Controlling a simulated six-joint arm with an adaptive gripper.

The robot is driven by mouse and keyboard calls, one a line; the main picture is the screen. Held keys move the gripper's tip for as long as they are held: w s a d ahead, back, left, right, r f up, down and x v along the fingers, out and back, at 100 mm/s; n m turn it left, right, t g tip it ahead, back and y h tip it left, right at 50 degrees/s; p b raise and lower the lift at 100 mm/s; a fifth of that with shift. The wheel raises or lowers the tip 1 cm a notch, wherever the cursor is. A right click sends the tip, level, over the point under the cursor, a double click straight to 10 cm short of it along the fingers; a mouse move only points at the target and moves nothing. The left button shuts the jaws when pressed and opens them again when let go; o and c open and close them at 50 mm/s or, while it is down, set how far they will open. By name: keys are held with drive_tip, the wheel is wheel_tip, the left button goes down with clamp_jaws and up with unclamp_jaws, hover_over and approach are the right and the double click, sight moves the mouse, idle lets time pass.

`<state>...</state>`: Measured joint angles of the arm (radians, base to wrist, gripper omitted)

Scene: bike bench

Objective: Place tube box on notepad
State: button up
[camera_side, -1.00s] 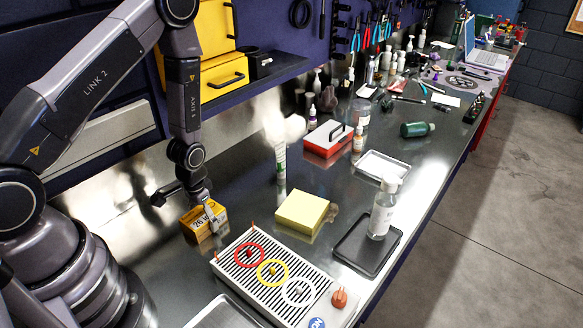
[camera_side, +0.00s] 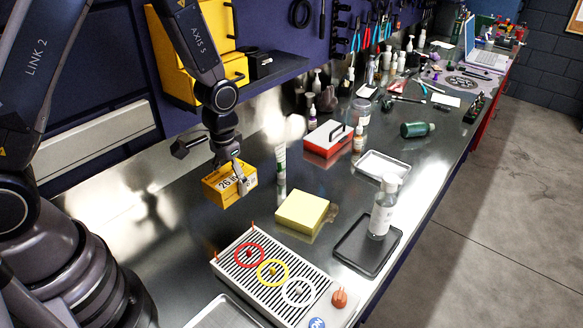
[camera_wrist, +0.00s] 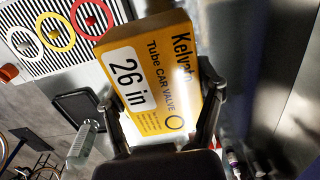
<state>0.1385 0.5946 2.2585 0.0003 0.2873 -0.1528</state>
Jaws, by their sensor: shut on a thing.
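The yellow tube box (camera_side: 226,186), marked "26 in", is held in the air above the bench. My gripper (camera_side: 238,178) is shut on it, and the box looks slightly tilted. In the wrist view the tube box (camera_wrist: 150,75) fills the middle, between the two fingers of my gripper (camera_wrist: 168,110). The notepad (camera_side: 302,211) is a thick pale-yellow block lying on the metal bench, to the right of and lower than the held box. Its top is bare. I cannot make out the notepad in the wrist view.
A striped board with coloured rings (camera_side: 270,272) lies in front of the notepad. A clear bottle (camera_side: 383,207) stands on a dark tray (camera_side: 353,249) to the right. A white tube (camera_side: 281,160) stands behind the notepad. A red-and-white box (camera_side: 328,139) lies farther back.

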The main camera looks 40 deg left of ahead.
drive_tip(key=d, duration=0.1)
drive_tip(key=w+d+r, duration=0.1)
drive_tip(key=d, duration=0.1)
drive_tip(key=w+d, duration=0.1)
drive_tip(key=shift+d+r, duration=0.4)
hover_over(303, 207)
drive_tip(key=s, duration=0.1)
wheel_tip(303, 207, down, 8)
drive_tip(key=shift+s+a+f, duration=0.1)
drive_tip(key=shift+s+a, duration=0.05)
drive_tip(key=shift+w+f, duration=0.6)
drive_tip(key=shift+f, duration=1.6)
drive_tip(key=shift+f, duration=0.15)
drive_tip(key=o, duration=1.2)
drive_tip(key=shift+o, duration=0.2)
